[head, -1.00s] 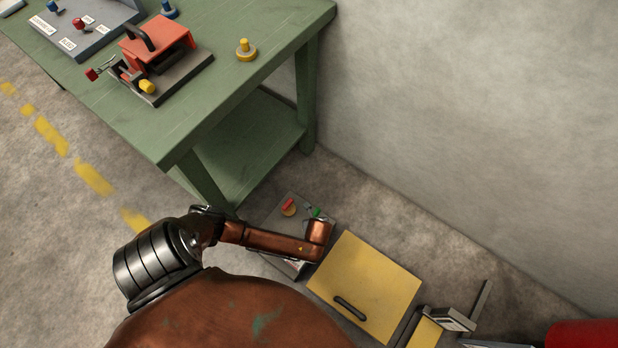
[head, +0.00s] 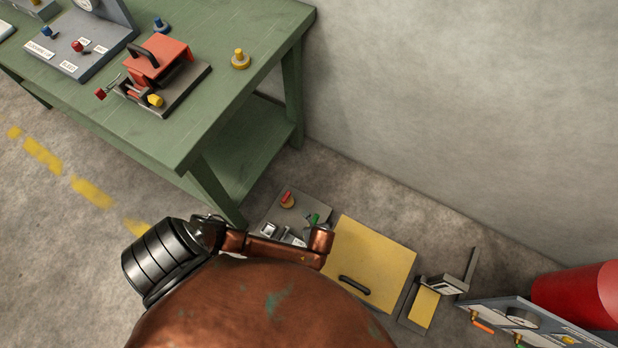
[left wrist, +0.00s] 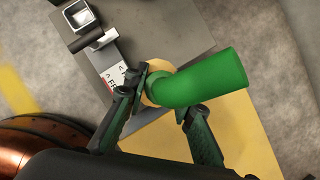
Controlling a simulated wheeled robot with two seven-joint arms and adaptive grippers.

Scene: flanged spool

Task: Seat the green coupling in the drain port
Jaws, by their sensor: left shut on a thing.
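The green coupling (left wrist: 205,82) is a bent tube with a pale tan end, seen in the left wrist view. My left gripper (left wrist: 163,93) is shut on it near the tan end, with one finger on each side. The green end points to the right and up in that view. In the head view a small green part (head: 312,219) shows beside my copper arm, over the grey base plate (head: 318,196) on the floor; the fingers are hidden there. I cannot make out the drain port for certain. My right gripper is not in view.
A green workbench (head: 215,125) stands behind, and a red cylinder (head: 580,300) is at far right.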

